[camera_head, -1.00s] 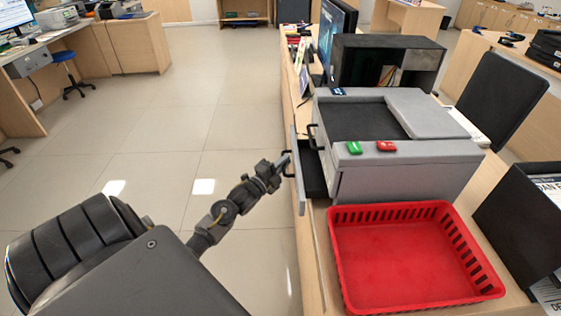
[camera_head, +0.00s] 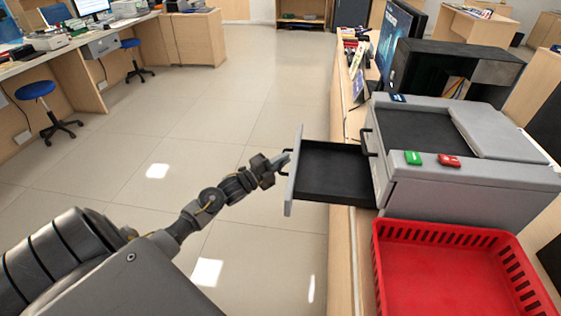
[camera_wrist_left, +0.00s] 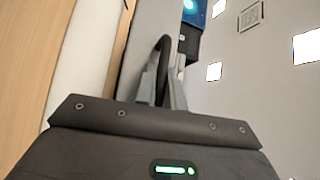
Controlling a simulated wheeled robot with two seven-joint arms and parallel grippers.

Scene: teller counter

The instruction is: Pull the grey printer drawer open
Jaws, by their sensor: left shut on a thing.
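The grey printer (camera_head: 460,190) stands on the counter, with a green and a red button on its top. Its drawer (camera_head: 335,175) is pulled well out to the left, past the counter edge; its dark inside looks empty. My left gripper (camera_head: 281,162) is at the drawer's grey front panel, shut on the dark loop handle. In the left wrist view the gripper fingers (camera_wrist_left: 163,85) close around the black handle (camera_wrist_left: 162,62). A second dark handle (camera_head: 368,140) sits on the printer's side above the drawer. My right gripper is not seen.
A red basket (camera_head: 450,290) stands on the counter in front of the printer. A black box shelf (camera_head: 440,72) and a monitor (camera_head: 398,40) are behind it. The tiled floor left of the counter is clear; blue stools (camera_head: 36,90) stand farther off.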

